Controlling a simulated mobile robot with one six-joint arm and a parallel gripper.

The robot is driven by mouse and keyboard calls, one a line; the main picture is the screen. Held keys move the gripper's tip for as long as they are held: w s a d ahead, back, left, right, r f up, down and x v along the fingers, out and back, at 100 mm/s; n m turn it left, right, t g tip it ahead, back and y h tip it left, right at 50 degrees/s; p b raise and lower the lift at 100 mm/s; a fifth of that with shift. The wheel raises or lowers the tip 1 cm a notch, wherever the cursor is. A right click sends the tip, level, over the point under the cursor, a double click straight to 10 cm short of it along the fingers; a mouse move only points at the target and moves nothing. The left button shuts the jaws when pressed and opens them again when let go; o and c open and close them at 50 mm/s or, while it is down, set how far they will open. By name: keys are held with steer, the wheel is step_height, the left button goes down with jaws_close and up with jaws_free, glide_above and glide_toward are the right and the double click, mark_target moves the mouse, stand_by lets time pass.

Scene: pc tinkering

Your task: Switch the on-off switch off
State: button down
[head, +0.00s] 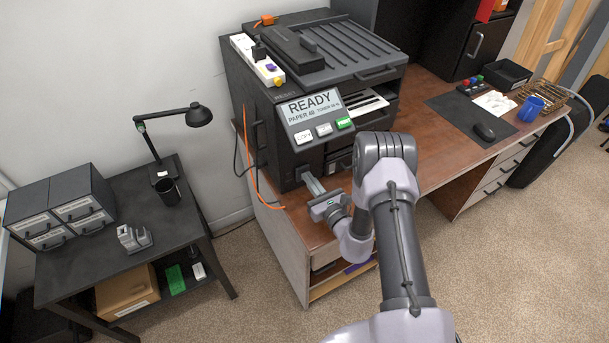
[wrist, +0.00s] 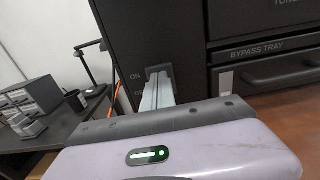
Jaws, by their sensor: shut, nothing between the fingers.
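The black printer (head: 283,158) stands on the brown desk, and its tilted display (head: 315,108) reads READY. In the wrist view, the on-off switch (wrist: 158,69) is a dark housing low on the printer's front, beside a light "ON" label and a second label partly covered below it. My gripper (head: 306,175) reaches the lower left of the printer's front. In the wrist view its fingers (wrist: 157,80) are together, with nothing between them, and their tips are at the switch. They hide most of it, so I cannot tell its position or whether they touch it.
A bypass tray (wrist: 267,72) is right of the switch. An orange cable (head: 252,160) hangs down the printer's left side. A dark side table (head: 105,278) with a lamp (head: 197,116) and drawer boxes (head: 60,205) stands at left. Carpet is clear in front.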

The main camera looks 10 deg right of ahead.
steer(key=shift+w+a, duration=0.1)
steer(key=shift+w, duration=0.25)
steer(key=shift+v, duration=1.1)
steer(key=shift+v, duration=2)
